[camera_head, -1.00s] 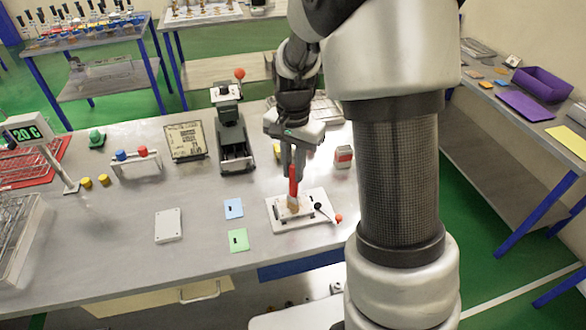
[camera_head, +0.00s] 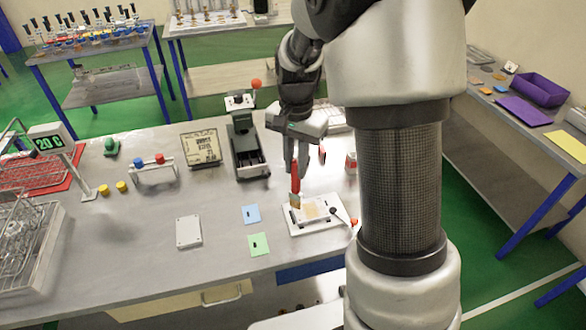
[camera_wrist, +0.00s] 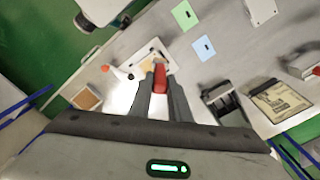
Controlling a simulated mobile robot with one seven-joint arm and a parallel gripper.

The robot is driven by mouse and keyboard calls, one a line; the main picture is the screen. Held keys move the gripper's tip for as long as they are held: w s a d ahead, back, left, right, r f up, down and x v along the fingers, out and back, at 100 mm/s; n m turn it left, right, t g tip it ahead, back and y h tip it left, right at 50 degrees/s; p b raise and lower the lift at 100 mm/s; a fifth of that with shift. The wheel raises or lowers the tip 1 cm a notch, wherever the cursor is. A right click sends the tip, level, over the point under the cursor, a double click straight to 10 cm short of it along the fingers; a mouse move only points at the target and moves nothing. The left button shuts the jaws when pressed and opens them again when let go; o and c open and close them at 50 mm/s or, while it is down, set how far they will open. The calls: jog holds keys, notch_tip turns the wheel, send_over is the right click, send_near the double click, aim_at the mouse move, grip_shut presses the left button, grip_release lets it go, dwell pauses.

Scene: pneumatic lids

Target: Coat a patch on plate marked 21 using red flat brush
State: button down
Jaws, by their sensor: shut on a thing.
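My gripper (camera_head: 298,163) is shut on the red flat brush (camera_head: 295,183), which hangs upright with its bristles down. The bristle end is at the left part of a white plate (camera_head: 328,216) near the front of the bench; I cannot tell if it touches. A tan patch (camera_head: 312,210) shows on the plate just right of the bristles. No number on the plate is legible.
A small lever with a dark knob (camera_head: 333,210) and a red-orange ball stands at the plate's right end. Blue (camera_head: 251,214) and green (camera_head: 258,244) cards and a white plate (camera_head: 189,231) lie to the left. A dark press (camera_head: 246,145) stands behind. Bench between is clear.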

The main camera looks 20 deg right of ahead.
jog(key=shift+r, duration=1.6)
jog(key=shift+d, duration=0.15)
